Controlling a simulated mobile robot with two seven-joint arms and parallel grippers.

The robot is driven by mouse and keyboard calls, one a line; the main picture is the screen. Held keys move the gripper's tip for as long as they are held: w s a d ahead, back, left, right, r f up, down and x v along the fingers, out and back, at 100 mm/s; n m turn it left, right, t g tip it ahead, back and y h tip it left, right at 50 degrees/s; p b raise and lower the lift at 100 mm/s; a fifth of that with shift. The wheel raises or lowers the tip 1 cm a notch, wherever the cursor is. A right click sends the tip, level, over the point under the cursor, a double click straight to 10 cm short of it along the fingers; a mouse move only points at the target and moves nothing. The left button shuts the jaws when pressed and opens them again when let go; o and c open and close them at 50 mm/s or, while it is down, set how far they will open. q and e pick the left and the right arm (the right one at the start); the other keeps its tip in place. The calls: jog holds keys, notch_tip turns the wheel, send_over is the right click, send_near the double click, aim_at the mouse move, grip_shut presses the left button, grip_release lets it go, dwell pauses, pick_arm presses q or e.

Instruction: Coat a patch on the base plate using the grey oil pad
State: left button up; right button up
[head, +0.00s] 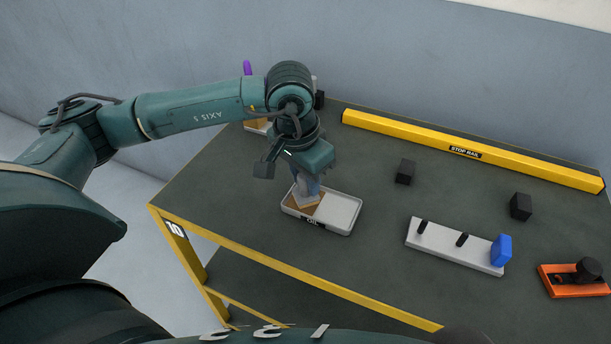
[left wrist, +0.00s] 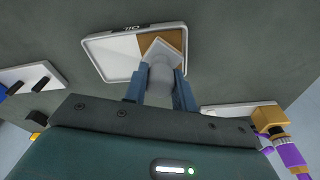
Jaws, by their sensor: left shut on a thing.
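The grey oil pad (left wrist: 160,74) has a grey grip and a pale square base. My left gripper (head: 305,186) is shut on its grip, with one blue finger on each side in the left wrist view. The pad is over the brown part of the shallow grey oil tray (head: 341,214); I cannot tell if it touches the tray floor. The tray also shows in the left wrist view (left wrist: 113,62). A pale plate (head: 440,246) with black pegs and a blue block (head: 502,250) lies right of the tray; I cannot tell if it is the base plate.
A yellow stop rail (head: 470,150) runs along the back. Two black blocks (head: 405,172) (head: 521,207) and an orange fixture with a black knob (head: 575,281) stand on the right. Another pale plate (left wrist: 240,108) with a yellow and purple thing (left wrist: 283,140) is partly hidden behind my arm.

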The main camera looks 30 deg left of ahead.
dwell(0.4)
pick_arm(q)
jog(key=shift+r+p, duration=1.6)
jog(key=shift+r, duration=1.85)
